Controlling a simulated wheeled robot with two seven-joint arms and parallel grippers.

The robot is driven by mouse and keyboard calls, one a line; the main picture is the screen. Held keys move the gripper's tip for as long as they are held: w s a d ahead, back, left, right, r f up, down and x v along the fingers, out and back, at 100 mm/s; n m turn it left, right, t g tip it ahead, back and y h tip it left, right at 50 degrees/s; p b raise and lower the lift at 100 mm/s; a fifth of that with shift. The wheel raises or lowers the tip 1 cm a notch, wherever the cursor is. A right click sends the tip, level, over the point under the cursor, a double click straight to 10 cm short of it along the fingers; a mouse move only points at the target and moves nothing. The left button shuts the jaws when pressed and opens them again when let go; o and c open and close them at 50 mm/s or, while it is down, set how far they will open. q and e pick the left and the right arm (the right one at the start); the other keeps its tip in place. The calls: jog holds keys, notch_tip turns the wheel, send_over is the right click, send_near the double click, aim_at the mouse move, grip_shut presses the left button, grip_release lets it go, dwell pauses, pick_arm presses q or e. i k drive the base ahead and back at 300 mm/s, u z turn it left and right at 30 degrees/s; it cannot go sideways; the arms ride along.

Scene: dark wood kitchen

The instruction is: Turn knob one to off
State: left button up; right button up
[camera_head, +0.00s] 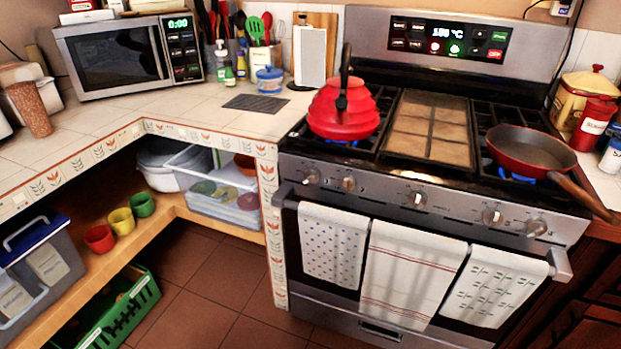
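The stove (455,208) stands at the right with a row of several knobs on its front panel. The leftmost knob (311,177) is at the left end, with a second knob (348,183) close beside it. A middle knob (416,199) sits apart, and two more are at the right end, the inner one (492,216) and the outer one (536,227). No readable label shows which is knob one, and their exact settings are too small to tell. Blue flame shows under the red kettle (340,108) and under the red pan (530,150). Neither of my grippers is in view.
Towels, one patterned at the left (333,245) and one striped in the middle (410,275), hang on the oven handle below the knobs. The pan's handle (582,194) juts past the stove's front right edge. A tiled counter (190,112) adjoins at left. The floor (215,295) before the stove looks clear.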

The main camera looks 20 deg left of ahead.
aim_at(312, 176)
jog(key=k, duration=0.95)
jog(key=u, duration=1.45)
jog(key=i, duration=1)
jog(key=z, duration=0.5)
jog(key=i, duration=0.5)
jog(key=z, duration=0.4)
